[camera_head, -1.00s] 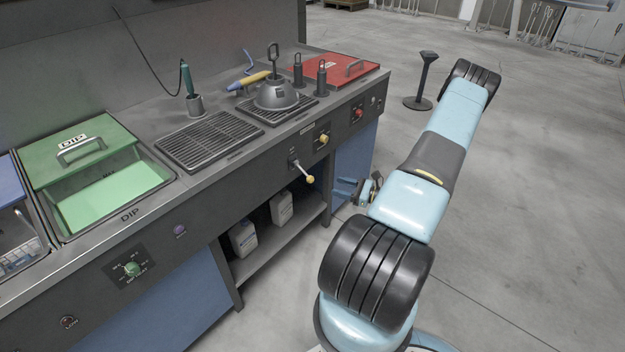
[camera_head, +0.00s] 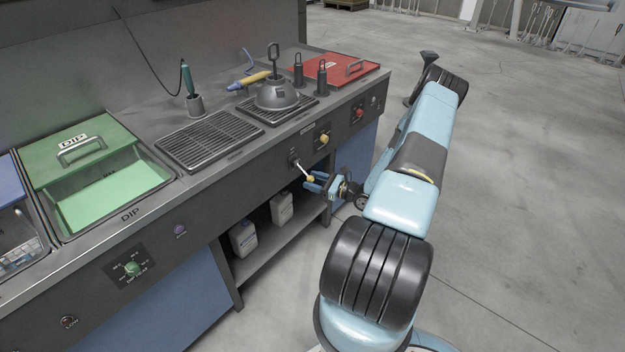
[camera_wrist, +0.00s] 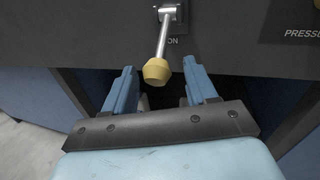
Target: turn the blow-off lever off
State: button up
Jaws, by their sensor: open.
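The blow-off lever is a metal rod with a yellow knob (camera_head: 310,179), sticking out and down from the front panel of the bench. In the wrist view its yellow knob (camera_wrist: 156,71) hangs from the rod, with the letters "ON" showing on the plate beside it. My gripper (camera_head: 318,182) is at the knob in the head view. In the wrist view my gripper (camera_wrist: 160,85) is open, its two blue fingers to the left and right of the knob. The knob is between or just beyond the fingertips, with room on both sides. I see no contact.
A yellow knob (camera_head: 324,139) and a red knob (camera_head: 360,113) sit on the panel to the right. The lower shelf (camera_head: 285,237) holds white jugs (camera_head: 243,238). The floor at the right is clear.

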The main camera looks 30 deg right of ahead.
jog(key=shift+x, duration=0.9)
jog(key=shift+c, duration=0.5)
grip_shut()
jog(key=shift+d, duration=0.1)
